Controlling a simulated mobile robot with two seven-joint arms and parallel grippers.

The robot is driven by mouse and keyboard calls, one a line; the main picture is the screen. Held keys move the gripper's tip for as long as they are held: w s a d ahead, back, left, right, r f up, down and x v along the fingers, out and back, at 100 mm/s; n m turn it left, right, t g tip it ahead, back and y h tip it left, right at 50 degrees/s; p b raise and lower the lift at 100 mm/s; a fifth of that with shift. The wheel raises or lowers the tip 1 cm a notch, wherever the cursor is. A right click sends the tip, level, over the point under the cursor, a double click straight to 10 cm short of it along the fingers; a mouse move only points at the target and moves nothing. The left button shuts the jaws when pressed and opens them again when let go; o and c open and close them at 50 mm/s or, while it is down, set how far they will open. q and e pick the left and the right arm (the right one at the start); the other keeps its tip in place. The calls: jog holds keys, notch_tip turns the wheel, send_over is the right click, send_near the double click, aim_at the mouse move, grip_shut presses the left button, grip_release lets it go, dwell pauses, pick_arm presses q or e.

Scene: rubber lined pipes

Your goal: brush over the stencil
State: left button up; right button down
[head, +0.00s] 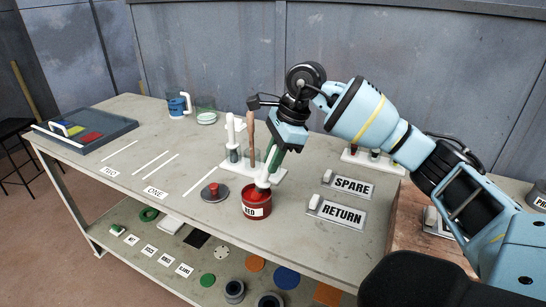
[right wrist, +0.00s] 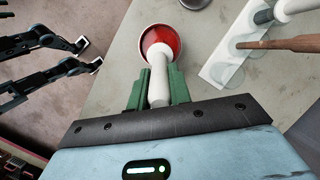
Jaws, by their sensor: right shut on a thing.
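My right gripper (head: 271,160) is shut on a white-handled brush (head: 263,178) and points down over the red tin (head: 256,208) labelled RED. The brush's lower end is at the tin's mouth; its bristles are hidden. In the right wrist view the green fingers (right wrist: 158,75) hold the white handle (right wrist: 158,92), which reaches over the red inside of the tin (right wrist: 162,40). I cannot make out a stencil for certain. Cards marked ONE (head: 155,191) and TWO (head: 110,173) lie by white strips on the bench. My left gripper is not in view.
A grey lid with a red knob (head: 214,191) lies left of the tin. A white rack (head: 238,168) with upright handles stands just behind. RETURN (head: 341,214) and SPARE (head: 351,186) plates are at right. A tray (head: 60,146) with coloured patches is far left. The bench's left middle has free room.

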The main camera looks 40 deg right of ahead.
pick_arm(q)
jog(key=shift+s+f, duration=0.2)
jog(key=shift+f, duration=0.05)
pick_arm(e)
jog(key=shift+f, duration=0.5)
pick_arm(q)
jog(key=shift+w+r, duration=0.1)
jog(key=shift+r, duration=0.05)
pick_arm(e)
jog(key=shift+s+f, duration=0.1)
jog(key=shift+f, duration=0.05)
dwell(1.4)
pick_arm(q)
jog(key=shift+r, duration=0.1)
pick_arm(e)
jog(key=shift+r+p, duration=2.15)
jog(key=shift+r, duration=1.6)
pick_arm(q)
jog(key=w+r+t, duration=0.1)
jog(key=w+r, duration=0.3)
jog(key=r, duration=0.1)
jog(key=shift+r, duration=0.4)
pick_arm(e)
jog(key=shift+f, duration=0.1)
